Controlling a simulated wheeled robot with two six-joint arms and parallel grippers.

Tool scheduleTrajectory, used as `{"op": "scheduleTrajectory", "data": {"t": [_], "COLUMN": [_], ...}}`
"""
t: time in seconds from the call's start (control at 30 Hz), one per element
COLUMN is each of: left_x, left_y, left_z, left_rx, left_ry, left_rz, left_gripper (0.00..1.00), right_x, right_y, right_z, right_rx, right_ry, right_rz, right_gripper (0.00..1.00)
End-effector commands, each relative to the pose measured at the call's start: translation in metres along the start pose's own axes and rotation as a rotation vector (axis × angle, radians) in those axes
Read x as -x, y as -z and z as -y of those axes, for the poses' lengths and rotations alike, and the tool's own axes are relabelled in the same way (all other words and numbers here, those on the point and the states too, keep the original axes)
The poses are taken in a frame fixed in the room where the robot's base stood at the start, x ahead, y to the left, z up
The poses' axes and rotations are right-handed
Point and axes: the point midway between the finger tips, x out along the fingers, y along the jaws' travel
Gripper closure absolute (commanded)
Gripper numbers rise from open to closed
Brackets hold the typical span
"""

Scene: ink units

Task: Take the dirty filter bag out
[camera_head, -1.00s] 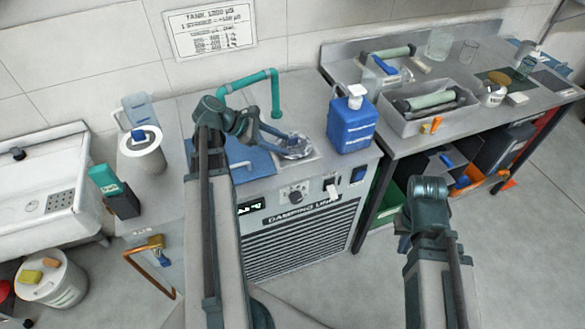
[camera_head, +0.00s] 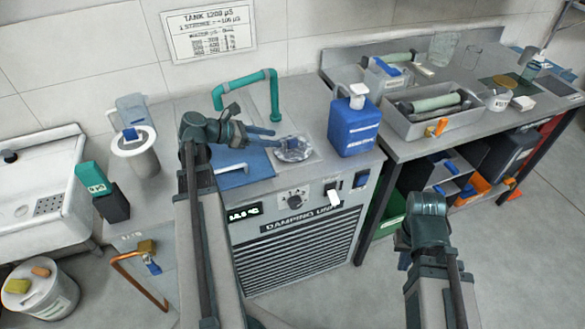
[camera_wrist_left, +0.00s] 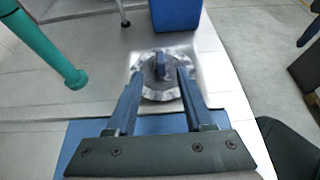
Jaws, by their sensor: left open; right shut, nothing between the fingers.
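A round, shiny grey cover or opening (camera_head: 293,148) with a dark upright grip sits in a pale plate on top of the damping unit (camera_head: 292,232). No filter bag can be clearly made out; whether one lies under or inside this round part is hidden. My left gripper (camera_head: 276,138) is open and empty beside the round part, pointing at it. In the left wrist view the upright grip (camera_wrist_left: 162,67) lies between the open fingers (camera_wrist_left: 159,78), apart from them. My right gripper (camera_head: 404,258) is low at the right, mostly hidden by its arm, shut and empty.
A blue pump bottle (camera_head: 354,128) stands just right of the round part. A green pipe (camera_head: 274,95) arches behind it. A blue mat (camera_head: 243,163) lies to its left. A grey tray (camera_head: 432,118) stands on the right bench.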

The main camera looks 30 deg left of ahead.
Motion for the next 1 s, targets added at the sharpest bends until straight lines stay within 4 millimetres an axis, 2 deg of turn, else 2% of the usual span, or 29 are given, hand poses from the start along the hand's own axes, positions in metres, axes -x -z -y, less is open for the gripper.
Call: {"op": "scheduleTrajectory", "data": {"t": [0.1,0.43,0.77,1.0], "left_x": [-0.011,-0.019,-0.062,-0.064], "left_y": [0.001,0.000,0.001,-0.001], "left_z": [0.000,0.000,0.001,0.001], "left_rx": [0.000,0.000,0.000,0.000], "left_ry": [0.001,0.001,0.002,0.000], "left_rz": [0.000,-0.001,-0.001,-0.001], "left_gripper": [0.47,0.47,0.47,0.47], "right_x": [-0.005,-0.009,-0.028,-0.026], "right_y": [0.000,0.001,0.002,0.002], "right_z": [0.001,0.001,0.003,0.003], "right_rx": [0.000,0.000,0.000,0.000], "right_ry": [0.000,0.000,0.000,0.000], "right_rz": [0.000,0.000,0.000,0.000], "right_gripper": [1.00,1.00,1.00,1.00]}}
